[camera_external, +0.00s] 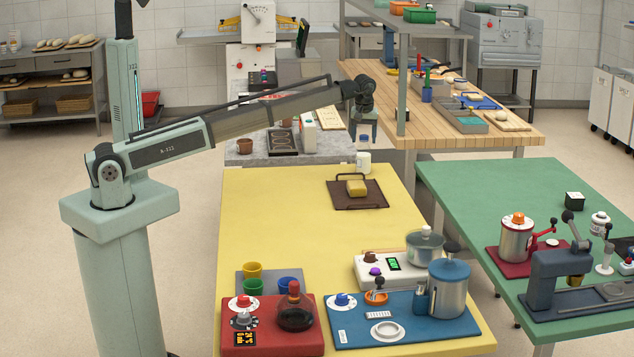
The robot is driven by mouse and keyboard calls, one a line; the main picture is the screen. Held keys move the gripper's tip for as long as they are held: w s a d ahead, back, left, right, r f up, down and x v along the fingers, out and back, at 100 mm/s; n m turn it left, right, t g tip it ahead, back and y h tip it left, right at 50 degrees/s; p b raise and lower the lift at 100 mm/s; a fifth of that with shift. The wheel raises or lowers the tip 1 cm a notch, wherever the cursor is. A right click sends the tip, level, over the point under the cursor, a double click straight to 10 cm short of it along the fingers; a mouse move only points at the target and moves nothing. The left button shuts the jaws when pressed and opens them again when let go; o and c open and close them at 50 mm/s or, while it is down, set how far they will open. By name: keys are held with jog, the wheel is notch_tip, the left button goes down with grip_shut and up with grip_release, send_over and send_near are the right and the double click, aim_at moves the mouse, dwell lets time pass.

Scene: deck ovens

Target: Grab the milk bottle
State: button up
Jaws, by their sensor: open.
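My gripper (363,137) points down at the end of my outstretched arm, near the far edge of the yellow table (260,230). It is open, and nothing shows between its fingers. A small white mug-like vessel (363,161) stands just below it in the picture, apart from the fingertips. A white upright object (308,135) with a small red mark stands left of the gripper on the grey stone counter (335,147). It may be the milk bottle, but it is too small to tell. No other clear milk bottle shows.
A dark tray (343,202) with a yellow block (356,188) lies on the yellow table. Red (310,335) and blue (440,330) device boards fill its front. A wooden bench (450,125) and a shelf post (402,90) stand right of my gripper. The table's middle is clear.

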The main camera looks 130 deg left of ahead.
jog(key=shift+f, duration=0.4)
jog(key=shift+c, duration=0.3)
grip_shut()
